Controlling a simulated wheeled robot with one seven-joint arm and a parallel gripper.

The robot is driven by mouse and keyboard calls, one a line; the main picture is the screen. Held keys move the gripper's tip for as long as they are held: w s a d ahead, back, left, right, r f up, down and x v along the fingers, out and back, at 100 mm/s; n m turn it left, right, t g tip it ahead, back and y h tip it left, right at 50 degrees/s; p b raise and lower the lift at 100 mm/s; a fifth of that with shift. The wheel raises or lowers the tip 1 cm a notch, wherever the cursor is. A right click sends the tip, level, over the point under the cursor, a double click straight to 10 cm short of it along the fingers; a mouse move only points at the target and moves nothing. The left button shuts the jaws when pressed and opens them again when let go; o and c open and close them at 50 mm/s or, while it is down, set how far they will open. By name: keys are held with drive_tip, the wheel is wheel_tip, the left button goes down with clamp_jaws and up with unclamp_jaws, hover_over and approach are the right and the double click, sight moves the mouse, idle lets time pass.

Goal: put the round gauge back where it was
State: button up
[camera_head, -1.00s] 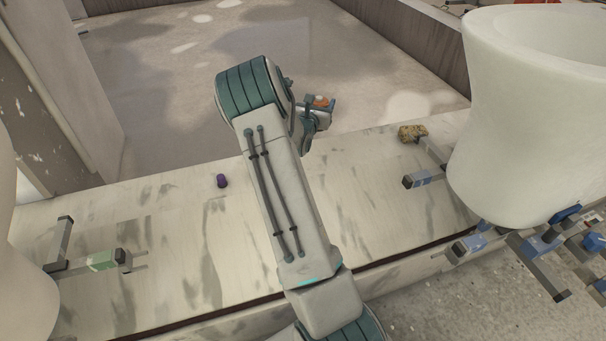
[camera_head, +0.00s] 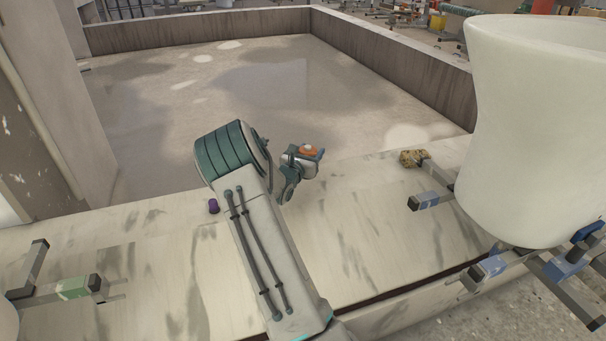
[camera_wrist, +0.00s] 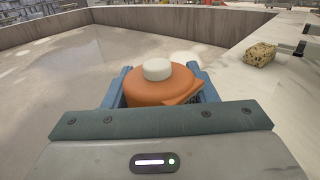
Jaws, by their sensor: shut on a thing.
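My gripper (camera_wrist: 162,90) is shut on an orange round object with a white knob on top, the round gauge (camera_wrist: 157,88). The blue jaws stand on both sides of it in the wrist view. In the head view the gauge (camera_head: 308,149) shows as a small orange patch at the end of my arm. My gripper (camera_head: 310,155) is held out near the far edge of the pale ledge (camera_head: 370,215). The underside of the gauge is hidden by my gripper.
A yellowish sponge-like block (camera_head: 413,158) and a purple cylinder (camera_head: 213,206) sit on the ledge. A large white vessel (camera_head: 530,130) stands at right on a frame with blue-marked arms (camera_head: 430,199). A green-marked arm (camera_head: 72,288) is at left. The walled basin floor (camera_head: 270,80) beyond is open.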

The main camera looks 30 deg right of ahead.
drive_tip(key=shift+w+a+f, duration=0.25)
drive_tip(key=shift+a+f, duration=0.3)
drive_tip(key=shift+a, duration=0.35)
drive_tip(key=shift+a+f+b, duration=0.1)
drive_tip(key=shift+f+b, duration=0.1)
drive_tip(key=shift+b, duration=0.1)
drive_tip(key=shift+f+b, duration=1.05)
drive_tip(key=shift+f, duration=0.75)
drive_tip(key=shift+f, duration=0.15)
drive_tip(key=o, duration=1)
